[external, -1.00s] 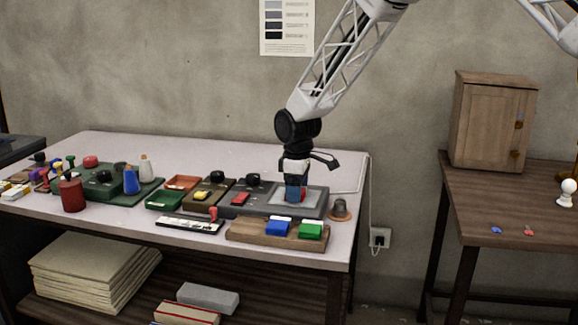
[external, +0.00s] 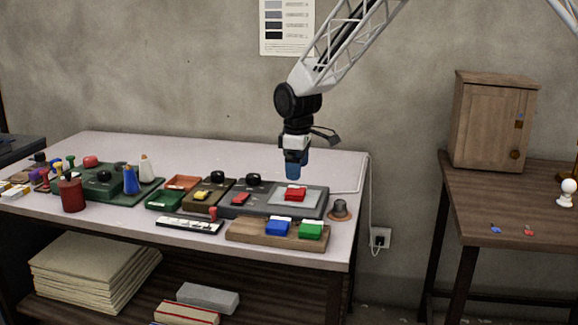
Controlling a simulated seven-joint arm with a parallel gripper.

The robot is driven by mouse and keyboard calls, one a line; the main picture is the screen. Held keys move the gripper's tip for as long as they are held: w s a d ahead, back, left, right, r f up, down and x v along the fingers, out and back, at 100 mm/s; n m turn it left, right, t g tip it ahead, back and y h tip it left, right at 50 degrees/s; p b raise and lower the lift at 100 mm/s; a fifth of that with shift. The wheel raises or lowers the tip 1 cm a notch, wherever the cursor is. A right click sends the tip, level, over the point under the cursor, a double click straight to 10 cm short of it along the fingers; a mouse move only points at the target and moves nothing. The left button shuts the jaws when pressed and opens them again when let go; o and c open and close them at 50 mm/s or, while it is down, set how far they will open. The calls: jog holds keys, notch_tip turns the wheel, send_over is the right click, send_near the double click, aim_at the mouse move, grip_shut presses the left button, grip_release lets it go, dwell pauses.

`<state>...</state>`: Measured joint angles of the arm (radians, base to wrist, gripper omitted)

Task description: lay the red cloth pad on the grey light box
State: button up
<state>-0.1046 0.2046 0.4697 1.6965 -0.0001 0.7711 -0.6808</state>
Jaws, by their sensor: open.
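The red cloth pad (external: 295,194) lies on the pale panel of the grey light box (external: 312,202), toward the panel's left and back part. My gripper (external: 293,172) is above and slightly behind the pad, apart from it. Its blue fingers point down and hold nothing. They are open, though the gap between them is hard to see from here.
A wooden tray (external: 250,238) with a blue pad (external: 277,228) and a green pad (external: 310,230) stands in front of the light box. A dark knob (external: 340,207) is to its right. Several boxes and bottles crowd the left side. The table behind is clear.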

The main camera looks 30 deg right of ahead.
aim_at(298, 191)
jog(key=shift+r, duration=2.85)
jog(key=shift+r, duration=0.1)
jog(key=s+d+r+m+t, duration=0.1)
jog(key=s+d+r+m, duration=0.15)
jog(key=s+r, duration=0.7)
jog(key=s+d+r+m, duration=0.25)
jog(key=s+r, duration=0.45)
jog(key=s, duration=0.6)
jog(key=s+d+r+m, duration=0.1)
jog(key=s+m, duration=0.1)
jog(key=s, duration=1.1)
jog(key=s+d+m+t, duration=0.1)
jog(key=s+d+m, duration=0.1)
jog(key=s, duration=1.1)
jog(key=shift+s+d+r+t, duration=0.15)
jog(key=shift+d+r+t, duration=0.15)
jog(key=shift+r, duration=0.1)
